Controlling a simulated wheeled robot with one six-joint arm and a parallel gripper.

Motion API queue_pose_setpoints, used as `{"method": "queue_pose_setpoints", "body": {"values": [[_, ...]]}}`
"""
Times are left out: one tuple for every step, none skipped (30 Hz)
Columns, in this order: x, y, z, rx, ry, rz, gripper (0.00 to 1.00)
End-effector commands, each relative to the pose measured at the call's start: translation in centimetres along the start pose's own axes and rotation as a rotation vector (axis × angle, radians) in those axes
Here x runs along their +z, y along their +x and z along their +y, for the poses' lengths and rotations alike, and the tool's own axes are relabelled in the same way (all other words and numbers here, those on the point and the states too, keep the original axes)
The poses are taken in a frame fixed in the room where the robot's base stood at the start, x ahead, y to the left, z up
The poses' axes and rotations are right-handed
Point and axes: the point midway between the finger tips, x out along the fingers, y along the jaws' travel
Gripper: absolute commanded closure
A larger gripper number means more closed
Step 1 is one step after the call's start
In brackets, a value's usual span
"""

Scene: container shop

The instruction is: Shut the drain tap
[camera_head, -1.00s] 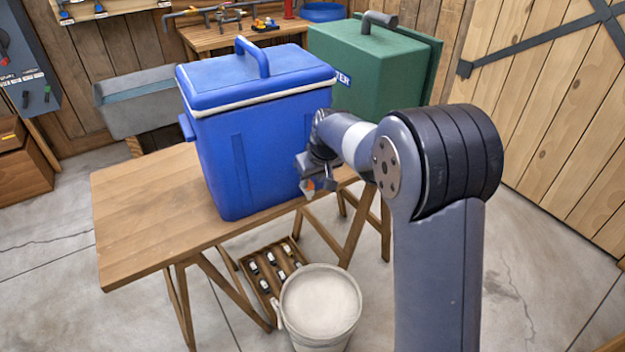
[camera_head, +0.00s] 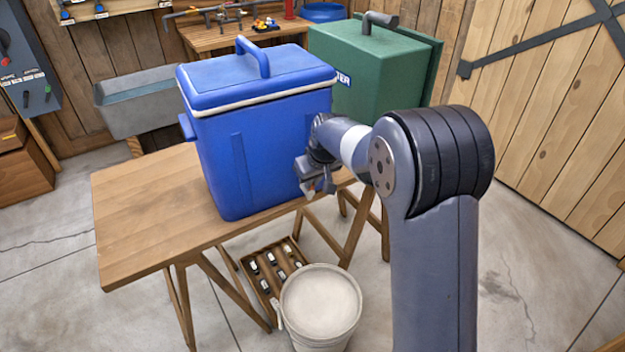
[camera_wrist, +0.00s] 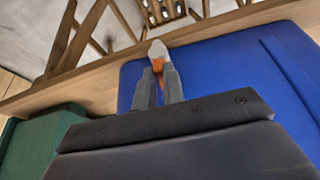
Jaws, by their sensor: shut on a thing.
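The blue cooler box (camera_head: 265,150) stands on the wooden trestle table with its lid down. The drain tap (camera_wrist: 157,49) shows in the wrist view low on the cooler's side, with a pale body and an orange handle (camera_wrist: 158,66). My gripper (camera_wrist: 159,76) is shut on the orange handle, one grey finger on each side. In the head view my gripper (camera_head: 313,190) is at the cooler's right side near its base. The tap is hidden there by my gripper, and I cannot tell its exact angle.
The trestle table (camera_head: 140,215) has free room left of the cooler. A pale bucket (camera_head: 320,305) and a wooden crate of several small items (camera_head: 247,272) stand on the floor in front. A green box (camera_head: 385,70) stands close behind the cooler.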

Motion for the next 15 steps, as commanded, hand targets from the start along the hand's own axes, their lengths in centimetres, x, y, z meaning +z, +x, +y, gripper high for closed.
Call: {"method": "queue_pose_setpoints", "body": {"values": [[0.00,-0.01,-0.01,0.000,0.000,0.000,1.00],[0.00,-0.01,-0.01,0.000,0.001,0.000,1.00],[0.00,-0.02,-0.01,0.001,0.002,0.000,1.00],[0.00,-0.03,-0.02,0.002,0.005,0.000,1.00],[0.00,-0.03,-0.03,0.004,0.007,0.000,1.00],[0.00,-0.04,-0.04,0.006,0.013,-0.001,1.00],[0.00,-0.05,-0.06,0.009,0.020,-0.001,1.00],[0.00,-0.06,-0.08,0.012,0.028,-0.001,1.00],[-0.01,-0.07,-0.12,0.017,0.041,-0.001,1.00],[-0.02,-0.08,-0.16,0.022,0.052,-0.001,1.00],[-0.02,-0.09,-0.19,0.028,0.065,-0.001,1.00],[-0.04,-0.10,-0.25,0.036,0.085,-0.001,1.00],[-0.06,-0.10,-0.31,0.043,0.101,0.000,1.00],[-0.06,-0.10,-0.35,0.051,0.118,0.000,1.00],[-0.07,-0.09,-0.42,0.061,0.146,0.000,1.00]]}}
